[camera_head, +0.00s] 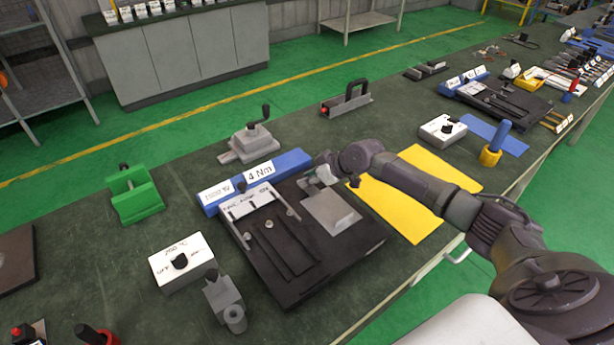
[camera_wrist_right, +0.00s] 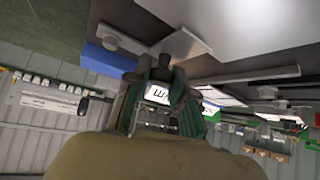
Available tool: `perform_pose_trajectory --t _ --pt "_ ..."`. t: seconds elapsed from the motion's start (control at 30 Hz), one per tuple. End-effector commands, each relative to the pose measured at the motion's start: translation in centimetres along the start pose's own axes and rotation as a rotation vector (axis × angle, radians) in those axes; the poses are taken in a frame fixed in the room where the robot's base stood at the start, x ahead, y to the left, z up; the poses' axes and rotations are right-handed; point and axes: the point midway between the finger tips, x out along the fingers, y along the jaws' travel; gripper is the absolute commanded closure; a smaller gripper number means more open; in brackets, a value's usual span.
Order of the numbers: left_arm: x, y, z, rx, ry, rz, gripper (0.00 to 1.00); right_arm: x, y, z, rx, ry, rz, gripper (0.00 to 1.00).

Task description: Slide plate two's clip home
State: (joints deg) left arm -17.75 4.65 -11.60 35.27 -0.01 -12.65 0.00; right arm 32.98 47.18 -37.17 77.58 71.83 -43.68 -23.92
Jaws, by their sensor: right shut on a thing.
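A black fixture (camera_head: 290,285) lies on the green bench, with slots and a white labelled strip (camera_head: 250,200) across its back left. A grey plate (camera_head: 332,210) sits on its right side. My right gripper (camera_head: 326,175) is at the back edge of this plate, shut on a small part mostly hidden by the fingers, apparently the clip. In the right wrist view the gripper (camera_wrist_right: 160,88) shows close up, with a white lettered patch between its dark green fingers. I cannot read which plate is two. My left gripper is out of view.
A blue block (camera_head: 290,160) with labels "1200 W" and "4 Nm" stands behind the fixture. A white box with a knob (camera_head: 182,265) and a grey clamp (camera_head: 225,302) stand left. A green block (camera_head: 135,195) is further left. A yellow mat (camera_head: 400,210) lies under my right arm.

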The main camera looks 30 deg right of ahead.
Motion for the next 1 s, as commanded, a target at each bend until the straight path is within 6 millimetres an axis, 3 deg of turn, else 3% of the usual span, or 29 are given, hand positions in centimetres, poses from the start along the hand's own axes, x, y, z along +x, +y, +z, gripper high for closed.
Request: perform_pose_trajectory --t 0.07,0.1,0.13,0.3,0.57,1.0 --pt "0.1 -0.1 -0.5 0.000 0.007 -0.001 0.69 0.2 -0.2 0.5 0.000 -0.011 -0.005 1.00" --pt "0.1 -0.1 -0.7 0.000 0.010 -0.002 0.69 0.2 -0.2 0.5 0.000 -0.010 -0.005 0.70" --pt "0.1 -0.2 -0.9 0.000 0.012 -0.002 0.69 0.2 -0.2 0.4 0.000 -0.010 -0.005 0.65" --pt "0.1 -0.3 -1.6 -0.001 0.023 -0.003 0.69 0.2 -0.2 0.3 0.000 -0.007 -0.004 0.64" --pt "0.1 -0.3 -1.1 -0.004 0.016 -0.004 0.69 -0.7 0.0 0.2 0.000 -0.004 -0.001 0.64" --pt "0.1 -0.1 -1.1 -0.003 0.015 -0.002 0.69 -9.3 -0.1 0.4 -0.002 -0.009 -0.002 0.64"
